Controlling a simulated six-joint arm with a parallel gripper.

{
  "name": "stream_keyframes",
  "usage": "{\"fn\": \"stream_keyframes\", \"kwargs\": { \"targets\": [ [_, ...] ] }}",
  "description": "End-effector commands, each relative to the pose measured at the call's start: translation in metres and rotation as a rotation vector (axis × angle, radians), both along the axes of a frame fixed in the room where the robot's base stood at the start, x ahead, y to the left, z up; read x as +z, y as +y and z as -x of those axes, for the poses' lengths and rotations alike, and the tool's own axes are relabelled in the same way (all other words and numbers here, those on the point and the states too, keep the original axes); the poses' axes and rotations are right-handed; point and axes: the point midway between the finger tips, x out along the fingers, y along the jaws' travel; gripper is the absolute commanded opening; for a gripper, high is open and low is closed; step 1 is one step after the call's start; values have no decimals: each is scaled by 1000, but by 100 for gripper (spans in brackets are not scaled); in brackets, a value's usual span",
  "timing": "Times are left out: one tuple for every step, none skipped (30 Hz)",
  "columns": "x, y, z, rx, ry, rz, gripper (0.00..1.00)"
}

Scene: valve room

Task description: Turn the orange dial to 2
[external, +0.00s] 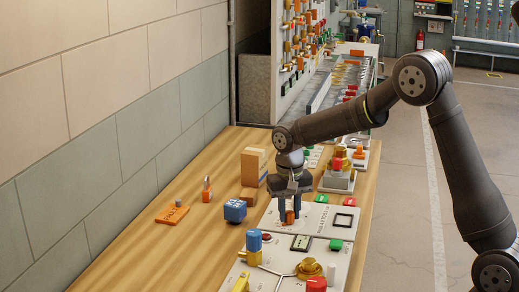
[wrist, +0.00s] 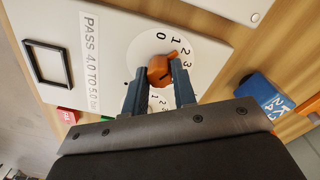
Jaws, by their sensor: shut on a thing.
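The orange dial (wrist: 160,70) stands on a round white scale, marked 0 to 3, on a pale panel (wrist: 112,18). In the wrist view its pointed end faces up and right, towards the 2 and 3 marks. I cannot tell exactly which mark it meets. My gripper (wrist: 160,78) is shut on the dial, with one dark blue finger on each side of it. In the external view my gripper (external: 290,208) reaches straight down onto the panel, and a little of the orange dial (external: 290,217) shows between the fingers.
A second numbered scale (wrist: 158,98) shows partly between my fingers. A blue lettered block (external: 235,211) stands left of the panel. A nearer panel (external: 322,248) carries a blue and yellow knob (external: 253,247) and a brass knob (external: 308,269). A wooden block (external: 253,166) stands behind.

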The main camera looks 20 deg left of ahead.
Motion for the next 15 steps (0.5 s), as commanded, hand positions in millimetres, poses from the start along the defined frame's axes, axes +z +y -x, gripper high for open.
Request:
{"fn": "stream_keyframes", "kwargs": {
  "targets": [
    [1, 1, -1, -33, -2, -4, 2],
    [1, 1, -1, -53, -2, -3, 2],
    [1, 1, -1, -78, -2, -4, 2],
    [1, 1, -1, -95, -2, -4, 2],
    [1, 1, -1, -111, -2, -3, 2],
    [1, 1, -1, -132, -2, -4, 2],
    [1, 1, -1, -145, -2, -3, 2],
    [1, 1, -1, -158, -2, -3, 2],
    [1, 1, -1, -173, -2, -4, 2],
    [1, 1, -1, -182, -2, -4, 2],
    [1, 1, -1, -192, -2, -3, 2],
    [1, 1, -1, -202, -2, -3, 2],
    [1, 1, -1, -208, -2, -3, 2],
    [1, 1, -1, -214, -2, -3, 2],
    [1, 1, -1, -221, -2, -4, 2]
  ]
}}
